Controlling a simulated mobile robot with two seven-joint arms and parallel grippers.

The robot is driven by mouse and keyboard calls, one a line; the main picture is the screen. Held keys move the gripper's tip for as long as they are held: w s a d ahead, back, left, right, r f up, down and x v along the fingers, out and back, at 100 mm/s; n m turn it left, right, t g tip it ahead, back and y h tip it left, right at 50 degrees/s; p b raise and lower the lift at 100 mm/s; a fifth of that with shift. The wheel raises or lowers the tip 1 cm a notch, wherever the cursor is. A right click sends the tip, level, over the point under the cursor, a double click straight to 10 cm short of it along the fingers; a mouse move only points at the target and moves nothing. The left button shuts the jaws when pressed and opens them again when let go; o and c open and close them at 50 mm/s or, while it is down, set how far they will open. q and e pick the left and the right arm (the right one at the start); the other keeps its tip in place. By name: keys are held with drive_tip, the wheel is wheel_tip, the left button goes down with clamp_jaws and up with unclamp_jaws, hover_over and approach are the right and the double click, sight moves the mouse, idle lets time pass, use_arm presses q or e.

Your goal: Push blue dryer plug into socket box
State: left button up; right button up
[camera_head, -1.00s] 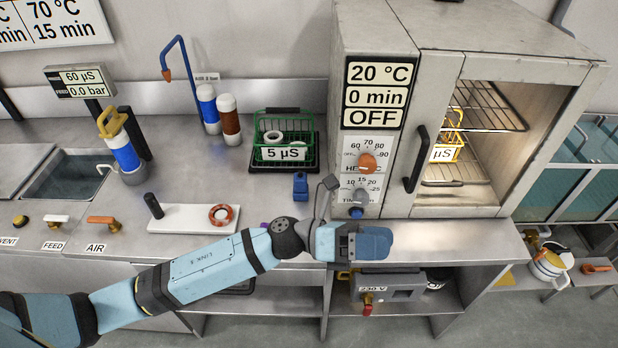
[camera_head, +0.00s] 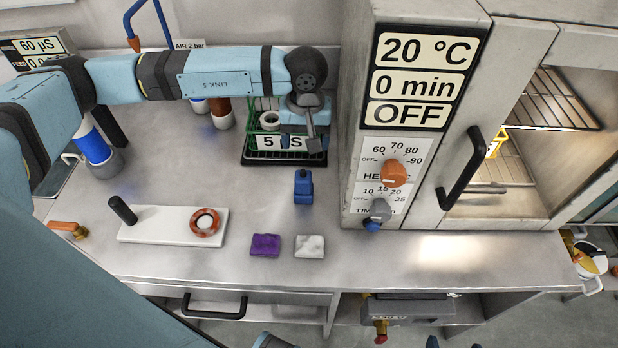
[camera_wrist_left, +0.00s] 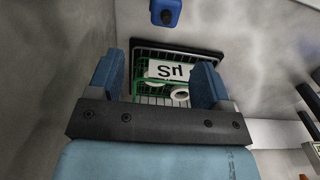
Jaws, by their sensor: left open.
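A small blue block-shaped piece, which looks like the dryer plug (camera_head: 303,186), stands on the steel counter in front of the green basket. It also shows at the top of the left wrist view (camera_wrist_left: 165,12), apart from my fingers. A grey box, apparently the socket box (camera_head: 418,308), sits on the shelf under the counter, partly hidden by the counter edge. My left gripper (camera_head: 302,128) is over the green basket (camera_head: 258,158), behind the plug. In the left wrist view its two blue fingers (camera_wrist_left: 158,80) are apart with nothing held between them.
The dryer cabinet (camera_head: 410,165) stands right of the plug, its door handle (camera_head: 463,180) sticking out. A purple block (camera_head: 265,245), a marble-like block (camera_head: 310,246) and a white board (camera_head: 150,226) lie nearer the front. Counter around the plug is bare.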

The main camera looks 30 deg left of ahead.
sight(303, 175)
use_arm(q)
drive_tip(key=f, duration=0.7)
drive_tip(key=shift+s, duration=0.4)
drive_tip(key=shift+s+f+p, duration=0.15)
drive_tip(key=shift+f+p, duration=0.15)
drive_tip(key=shift+f, duration=0.4)
drive_tip(key=f, duration=0.3)
drive_tip(key=shift+s+f+p, duration=0.2)
drive_tip(key=shift+f+p, duration=0.1)
drive_tip(key=shift+f, duration=0.4)
drive_tip(key=c, duration=1.1)
drive_tip(key=shift+o, duration=0.2)
use_arm(e)
drive_tip(key=shift+s+r, duration=0.2)
drive_tip(key=shift+s, duration=0.5)
use_arm(q)
drive_tip(key=shift+r, duration=0.1)
